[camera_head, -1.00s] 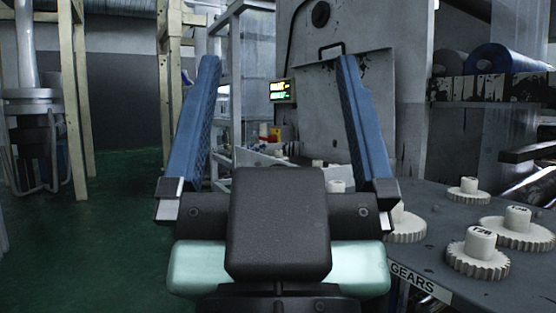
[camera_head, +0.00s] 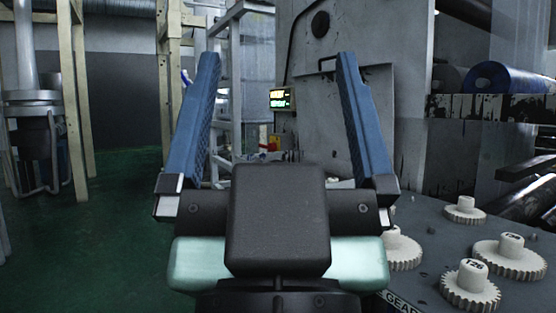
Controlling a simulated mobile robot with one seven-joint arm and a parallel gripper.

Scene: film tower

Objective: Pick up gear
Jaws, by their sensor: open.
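My gripper (camera_head: 278,75) is in the middle of the head view, with its two blue fingers spread wide and nothing between them. Several off-white toothed gears with raised hubs lie on a grey table at the lower right. One gear (camera_head: 468,287) near the front is marked 126. Another gear (camera_head: 510,258) lies behind it to the right. A smaller gear (camera_head: 465,210) lies farther back. One more gear (camera_head: 402,250) is partly hidden behind the right side of my gripper. The gripper is left of these gears and apart from the ones fully in view.
The grey gear table (camera_head: 437,240) has a GEARS label on its front edge. A grey machine panel (camera_head: 342,120) and a lit display (camera_head: 280,98) stand ahead. Blue rolls (camera_head: 505,78) sit at the back right. Green floor (camera_head: 110,240) is clear on the left.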

